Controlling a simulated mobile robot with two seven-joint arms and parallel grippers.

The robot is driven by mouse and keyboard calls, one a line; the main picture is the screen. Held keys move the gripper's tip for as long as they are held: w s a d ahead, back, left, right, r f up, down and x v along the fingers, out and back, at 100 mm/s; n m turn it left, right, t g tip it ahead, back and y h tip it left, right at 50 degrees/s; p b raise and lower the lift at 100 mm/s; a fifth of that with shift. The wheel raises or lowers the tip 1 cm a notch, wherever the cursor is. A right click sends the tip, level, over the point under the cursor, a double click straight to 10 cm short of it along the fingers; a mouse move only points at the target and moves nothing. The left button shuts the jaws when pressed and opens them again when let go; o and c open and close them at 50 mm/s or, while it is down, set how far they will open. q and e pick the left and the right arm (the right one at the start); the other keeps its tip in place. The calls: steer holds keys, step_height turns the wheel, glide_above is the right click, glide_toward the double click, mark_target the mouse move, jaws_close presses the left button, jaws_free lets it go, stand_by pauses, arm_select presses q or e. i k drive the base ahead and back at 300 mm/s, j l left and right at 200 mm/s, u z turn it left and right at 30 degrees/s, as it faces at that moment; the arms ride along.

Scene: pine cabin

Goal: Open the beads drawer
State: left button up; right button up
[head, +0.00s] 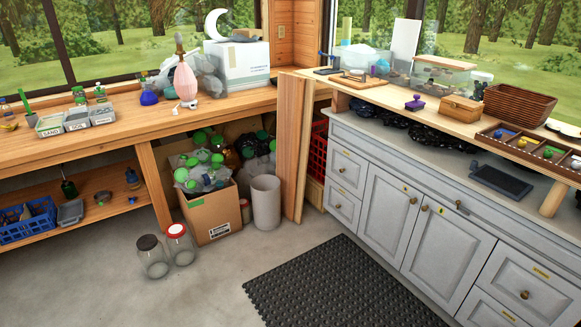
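A grey cabinet stands at the right with drawers and doors, all shut. At its left end are an upper drawer (352,167) and a lower drawer (343,205). Two doors, a left door (387,215) and a right door (445,260), fill the middle. At the right end are an upper drawer (540,285) and a lower drawer (487,309), cut off by the frame. Small yellow labels sit on the fronts, too small to read, so I cannot tell which drawer is the beads drawer. Neither of my grippers is in view.
A black ribbed mat (335,285) lies before the cabinet. Two glass jars, one nearer the left (153,260) and one red-lidded (180,247), stand on the floor by a cardboard box (212,218) of bottles. A dark tray (500,181) lies on the cabinet top. The left foreground floor is clear.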

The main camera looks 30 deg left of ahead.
mark_target(350, 169)
steer(key=u, duration=0.5)
steer(key=i+j+u, duration=0.35)
steer(key=i, duration=0.35)
steer(key=i+u, duration=0.4)
steer(key=i, duration=0.3)
steer(key=i+z, duration=0.1)
steer(key=i, duration=0.6)
steer(key=i+j, duration=0.15)
steer(key=i, duration=0.5)
steer(key=i+j+z, duration=0.1)
steer(key=i+z, duration=0.25)
steer(key=i+j+z, duration=0.35)
steer(key=i, duration=0.2)
steer(key=i+j+z, duration=0.4)
steer(key=i+l, duration=0.05)
steer(key=l, duration=0.05)
